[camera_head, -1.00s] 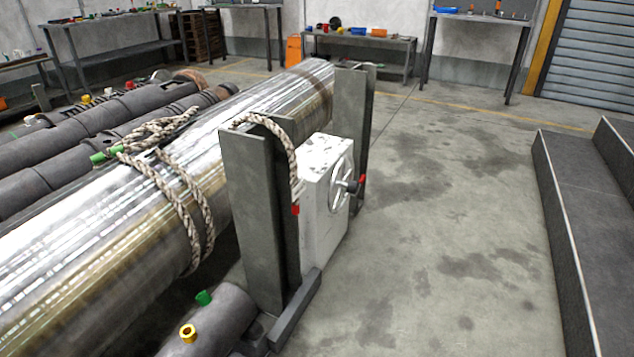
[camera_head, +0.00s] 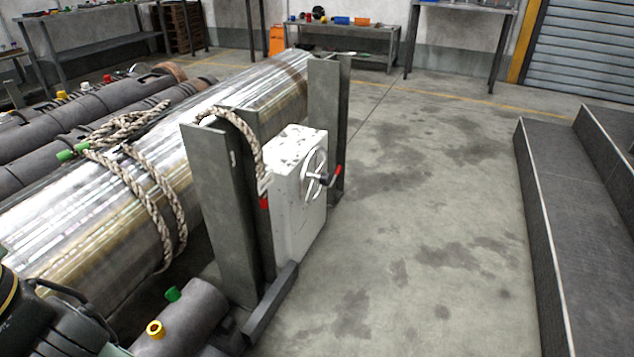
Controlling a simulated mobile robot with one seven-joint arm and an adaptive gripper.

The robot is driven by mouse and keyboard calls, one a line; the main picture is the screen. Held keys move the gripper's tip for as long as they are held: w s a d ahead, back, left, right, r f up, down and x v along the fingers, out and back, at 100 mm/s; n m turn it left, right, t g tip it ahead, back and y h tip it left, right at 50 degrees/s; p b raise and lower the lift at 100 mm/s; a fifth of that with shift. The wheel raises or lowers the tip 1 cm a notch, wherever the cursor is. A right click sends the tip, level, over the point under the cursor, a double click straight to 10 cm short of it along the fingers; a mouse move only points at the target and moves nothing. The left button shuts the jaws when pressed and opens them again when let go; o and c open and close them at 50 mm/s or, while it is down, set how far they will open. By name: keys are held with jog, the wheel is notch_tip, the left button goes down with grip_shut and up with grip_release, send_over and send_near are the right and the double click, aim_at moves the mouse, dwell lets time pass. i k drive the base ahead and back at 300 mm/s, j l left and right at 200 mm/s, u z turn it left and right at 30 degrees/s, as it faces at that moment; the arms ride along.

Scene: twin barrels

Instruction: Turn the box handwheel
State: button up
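The box (camera_head: 290,215) is white and scuffed, and stands upright between two grey steel posts. The handwheel (camera_head: 315,173) is a spoked metal wheel on the box's right-hand face. A crank handle with a red tip (camera_head: 337,170) sticks out to the right of the wheel. Part of my arm shows dark at the lower left corner, well apart from the box. My gripper is not in view.
A large shiny cylinder (camera_head: 70,235) lies left of the posts with rope (camera_head: 160,190) around it. Dark pipes (camera_head: 185,315) lie low in front. Dark steps (camera_head: 580,200) bound the right side. The concrete floor (camera_head: 430,230) between box and steps is clear.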

aim_at(324, 180)
jog(key=i+l, duration=0.2)
jog(key=i, duration=0.25)
jog(key=i+l, duration=0.2)
jog(key=i, duration=0.2)
jog(key=i+l+z, duration=0.1)
jog(key=i, duration=0.35)
jog(key=i+l, duration=0.25)
jog(key=i, duration=0.2)
